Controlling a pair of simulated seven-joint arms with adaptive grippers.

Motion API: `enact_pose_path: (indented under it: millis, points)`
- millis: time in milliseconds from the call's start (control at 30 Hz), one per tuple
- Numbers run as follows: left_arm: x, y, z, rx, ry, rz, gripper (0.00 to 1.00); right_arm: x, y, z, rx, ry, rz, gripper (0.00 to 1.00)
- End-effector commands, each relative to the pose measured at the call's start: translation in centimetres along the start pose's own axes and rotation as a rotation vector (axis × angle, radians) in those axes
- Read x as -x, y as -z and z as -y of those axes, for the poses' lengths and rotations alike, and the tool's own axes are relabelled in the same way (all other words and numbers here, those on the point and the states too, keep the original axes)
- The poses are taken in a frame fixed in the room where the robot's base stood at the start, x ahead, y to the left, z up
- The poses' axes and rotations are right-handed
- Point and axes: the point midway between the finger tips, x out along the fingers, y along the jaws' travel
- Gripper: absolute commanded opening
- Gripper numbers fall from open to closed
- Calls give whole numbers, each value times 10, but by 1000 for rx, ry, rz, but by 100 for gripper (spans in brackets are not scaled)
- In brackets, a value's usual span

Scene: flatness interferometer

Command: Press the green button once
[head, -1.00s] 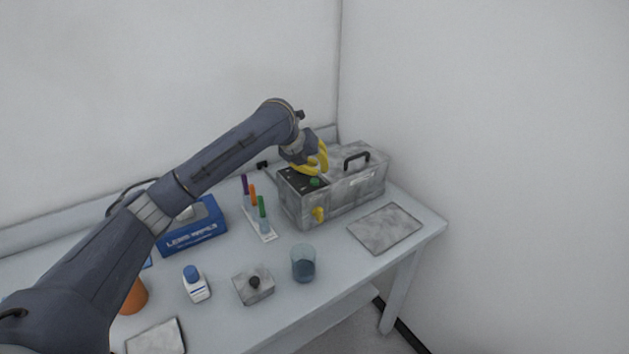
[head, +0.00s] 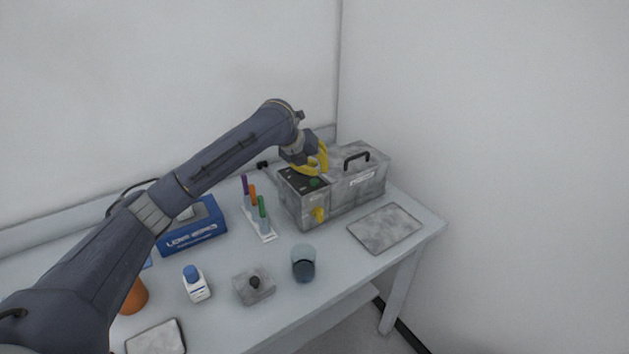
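The green button (head: 314,183) sits on the dark top panel (head: 295,180) at the left end of the grey interferometer box (head: 345,195). My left gripper (head: 318,171) has yellow fingers and hangs over this panel, just above and behind the button. The fingers look close to the button, but I cannot tell whether they touch it. The small view does not show clearly how far apart the fingertips are. My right gripper is not in view.
A glass (head: 303,264), a white bottle (head: 196,285) and a grey plate (head: 385,229) are nearer the front.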

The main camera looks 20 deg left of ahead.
Motion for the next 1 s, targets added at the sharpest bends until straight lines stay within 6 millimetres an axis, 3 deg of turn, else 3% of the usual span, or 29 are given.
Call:
enact_pose_path:
  millis: [1000]
  points:
    - [-7,4,-4,0,0,0,0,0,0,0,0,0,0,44]
